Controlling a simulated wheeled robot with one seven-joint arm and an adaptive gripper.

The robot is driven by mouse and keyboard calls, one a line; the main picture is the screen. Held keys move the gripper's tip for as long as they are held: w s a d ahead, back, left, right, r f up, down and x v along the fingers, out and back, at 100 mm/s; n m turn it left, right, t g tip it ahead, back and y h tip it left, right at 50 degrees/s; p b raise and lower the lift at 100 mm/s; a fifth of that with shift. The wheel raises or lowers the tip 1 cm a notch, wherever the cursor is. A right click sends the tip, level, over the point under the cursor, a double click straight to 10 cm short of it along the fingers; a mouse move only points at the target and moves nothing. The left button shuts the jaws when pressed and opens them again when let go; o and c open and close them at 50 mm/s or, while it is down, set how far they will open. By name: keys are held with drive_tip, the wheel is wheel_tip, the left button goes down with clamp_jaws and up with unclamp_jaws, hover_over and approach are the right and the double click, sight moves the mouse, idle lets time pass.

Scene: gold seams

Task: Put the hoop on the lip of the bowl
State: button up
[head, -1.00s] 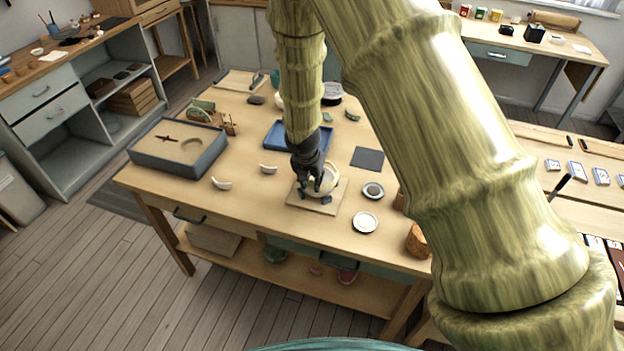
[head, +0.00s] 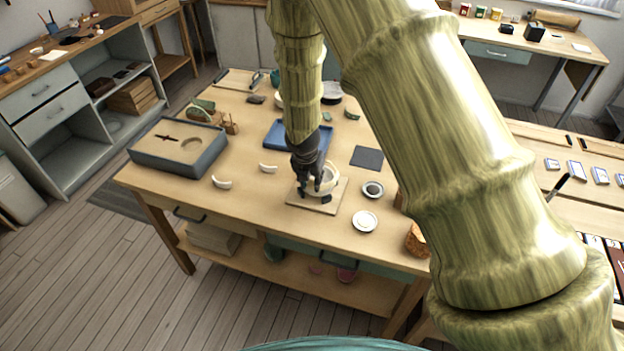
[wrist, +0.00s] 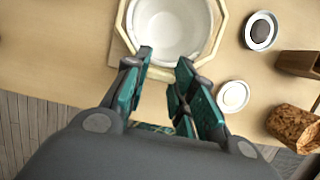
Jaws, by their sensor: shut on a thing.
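The pale octagonal hoop (wrist: 121,28) frames the white bowl (wrist: 172,30) in the wrist view, with its near side between my fingers. My gripper (wrist: 165,65) is shut on that near side. In the head view my gripper (head: 316,188) is at the near left of the bowl, which stands on a square board (head: 330,205). The hoop (head: 337,177) shows there as a pale ring around the bowl's top. My fingers hide part of the bowl and hoop. I cannot tell whether the hoop touches the lip all round.
A white dish (head: 365,221) and a dark-centred dish (head: 373,189) stand to the right, near a cork-like piece (head: 416,240). Two pale shards (head: 268,168) lie left of the board. A blue tray (head: 285,135) is behind, a grey sand box (head: 178,160) far left.

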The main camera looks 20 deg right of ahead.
drive_tip(key=shift+f, duration=0.65)
idle(0.8)
idle(0.4)
drive_tip(key=o, duration=1.5)
drive_tip(key=shift+r, duration=0.1)
drive_tip(key=shift+r+p, duration=2.65)
drive_tip(key=shift+r, duration=0.25)
